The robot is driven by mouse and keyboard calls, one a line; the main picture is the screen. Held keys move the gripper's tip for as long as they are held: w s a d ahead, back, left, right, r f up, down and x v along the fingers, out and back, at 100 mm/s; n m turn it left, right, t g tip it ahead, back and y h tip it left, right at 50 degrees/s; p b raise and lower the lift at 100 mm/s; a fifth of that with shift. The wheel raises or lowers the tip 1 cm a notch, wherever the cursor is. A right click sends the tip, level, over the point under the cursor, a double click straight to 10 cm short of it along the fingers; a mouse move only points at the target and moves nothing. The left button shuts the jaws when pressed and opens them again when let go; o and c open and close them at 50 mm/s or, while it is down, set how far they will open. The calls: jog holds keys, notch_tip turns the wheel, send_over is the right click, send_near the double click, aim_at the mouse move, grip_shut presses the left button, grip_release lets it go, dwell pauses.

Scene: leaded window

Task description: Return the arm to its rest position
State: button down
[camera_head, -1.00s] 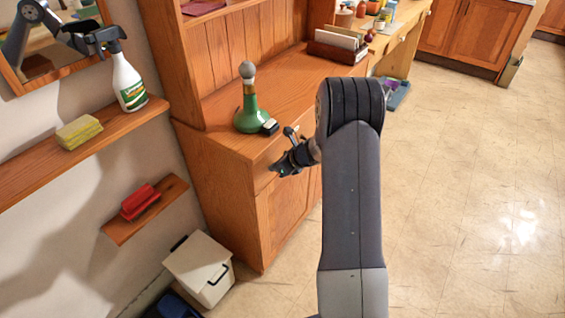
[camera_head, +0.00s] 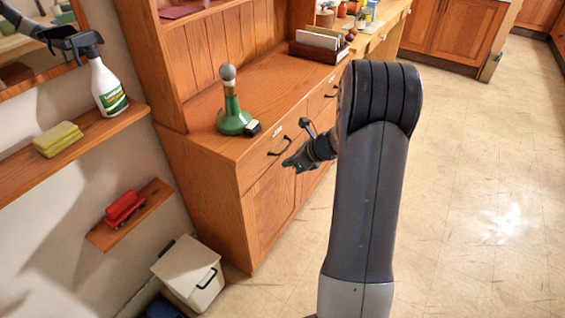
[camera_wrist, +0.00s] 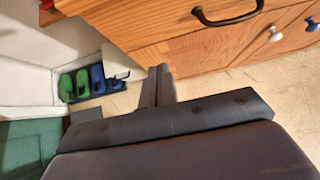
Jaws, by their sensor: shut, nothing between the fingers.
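My gripper (camera_head: 293,163) is in front of the wooden hutch (camera_head: 205,187), level with its drawer front. Its fingers are shut and empty, and they show in the wrist view (camera_wrist: 159,85) pointing at the floor beside the cabinet. My arm (camera_head: 365,205) rises from the bottom of the head view, bends at the top, and its forearm is hidden behind the elbow. A dark drawer handle (camera_head: 279,147) is just behind the gripper; in the wrist view the handle (camera_wrist: 228,14) is above the fingers.
A white bin (camera_head: 190,270) stands below. The floor at right is clear.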

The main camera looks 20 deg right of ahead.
jog(key=shift+s+d+r, duration=0.2)
jog(key=shift+a+f, duration=0.1)
